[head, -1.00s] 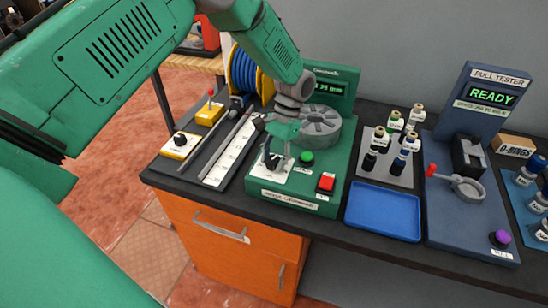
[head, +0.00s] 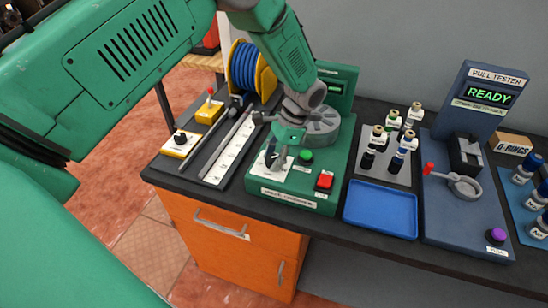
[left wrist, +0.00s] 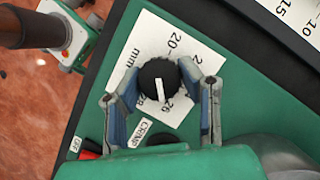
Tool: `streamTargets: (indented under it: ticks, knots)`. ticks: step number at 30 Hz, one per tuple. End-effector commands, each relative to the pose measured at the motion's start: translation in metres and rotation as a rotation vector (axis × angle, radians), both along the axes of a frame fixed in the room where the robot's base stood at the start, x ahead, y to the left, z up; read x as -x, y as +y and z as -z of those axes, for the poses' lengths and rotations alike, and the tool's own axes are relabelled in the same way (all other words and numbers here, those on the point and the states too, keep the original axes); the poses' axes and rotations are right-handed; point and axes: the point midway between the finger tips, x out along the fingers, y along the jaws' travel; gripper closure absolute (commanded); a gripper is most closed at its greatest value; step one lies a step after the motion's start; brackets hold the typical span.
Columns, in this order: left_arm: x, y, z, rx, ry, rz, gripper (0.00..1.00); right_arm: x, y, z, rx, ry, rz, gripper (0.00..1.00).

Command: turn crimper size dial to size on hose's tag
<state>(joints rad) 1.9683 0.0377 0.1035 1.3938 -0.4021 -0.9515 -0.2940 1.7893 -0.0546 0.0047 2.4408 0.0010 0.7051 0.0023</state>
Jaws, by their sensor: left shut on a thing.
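The green hose crimper (head: 335,192) stands on the dark bench. Its black size dial (left wrist: 152,72) sits on a white plate (left wrist: 142,48) printed with numbers and "mm". The dial's white pointer line runs toward the plate's lower edge, near 28 and 26; I cannot tell the exact setting. My left gripper (left wrist: 163,92) has a finger on each side of the dial and is shut on it. In the head view my left gripper (head: 277,158) hides most of the dial. No readable hose tag shows. My right gripper is not in view.
A green button (head: 306,156) and a red button (head: 325,180) sit just right of the dial. A blue hose spool (head: 245,68), a ruler strip (head: 228,152), a blue tray (head: 381,210) and a pull tester (head: 465,215) stand around the crimper.

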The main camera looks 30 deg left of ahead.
Motion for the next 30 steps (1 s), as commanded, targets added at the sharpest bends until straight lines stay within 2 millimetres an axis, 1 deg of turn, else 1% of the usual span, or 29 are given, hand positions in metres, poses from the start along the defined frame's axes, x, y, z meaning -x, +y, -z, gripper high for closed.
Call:
streamTargets:
  ticks: [1, 9, 10, 11, 20, 23, 26, 30]
  knots:
    - [-0.003, 0.001, -0.003, -0.003, -0.008, 0.002, 0.96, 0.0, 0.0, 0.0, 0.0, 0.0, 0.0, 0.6]
    - [-0.003, 0.002, -0.003, -0.002, -0.009, 0.001, 0.96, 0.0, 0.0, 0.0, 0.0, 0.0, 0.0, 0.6]
    - [-0.003, 0.002, -0.003, -0.002, -0.009, 0.001, 0.57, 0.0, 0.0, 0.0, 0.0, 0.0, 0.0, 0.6]
    - [-0.003, 0.001, -0.003, -0.003, -0.008, 0.001, 0.47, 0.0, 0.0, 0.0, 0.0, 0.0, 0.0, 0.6]
    - [-0.002, 0.001, -0.001, -0.001, -0.003, 0.0, 0.47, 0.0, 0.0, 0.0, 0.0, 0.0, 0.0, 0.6]
    - [-0.003, -0.001, -0.006, -0.001, -0.004, -0.001, 0.47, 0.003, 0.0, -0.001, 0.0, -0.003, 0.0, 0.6]
    - [-0.008, -0.004, -0.018, -0.002, -0.006, -0.001, 0.47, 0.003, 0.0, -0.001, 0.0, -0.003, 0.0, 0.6]
    - [-0.018, -0.01, -0.044, -0.001, -0.008, 0.001, 0.47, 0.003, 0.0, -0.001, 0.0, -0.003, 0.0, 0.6]
